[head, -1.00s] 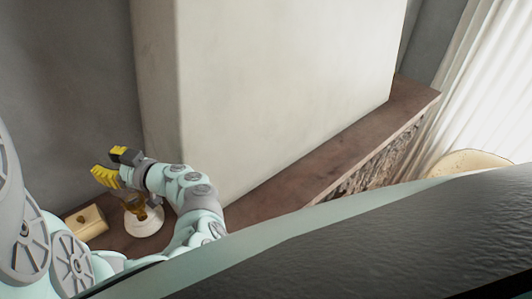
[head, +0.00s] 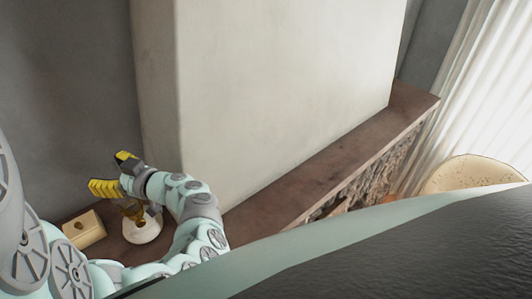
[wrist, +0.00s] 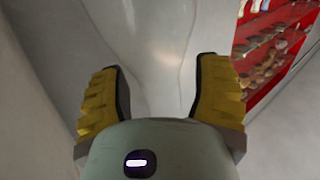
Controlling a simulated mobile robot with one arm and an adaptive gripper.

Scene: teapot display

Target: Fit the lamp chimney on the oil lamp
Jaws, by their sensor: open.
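The oil lamp (head: 142,231) has a round white base with an amber part above it. It stands on the dark ledge at lower left in the head view, partly hidden by my wrist. My gripper (head: 113,173) is above and just left of the lamp, with its yellow-padded fingers apart. In the wrist view my open gripper (wrist: 158,75) faces a pale, smooth surface with faint curved outlines between and beyond the fingers. I cannot tell whether these outlines are the clear lamp chimney. I cannot make out the chimney for sure in either view.
A pale wooden block (head: 84,229) with a hole sits left of the lamp. A broad pale wall block (head: 285,90) rises behind the brown ledge (head: 330,165). A round speckled seat (head: 475,173) is at right. Red shelving (wrist: 272,45) shows in the wrist view.

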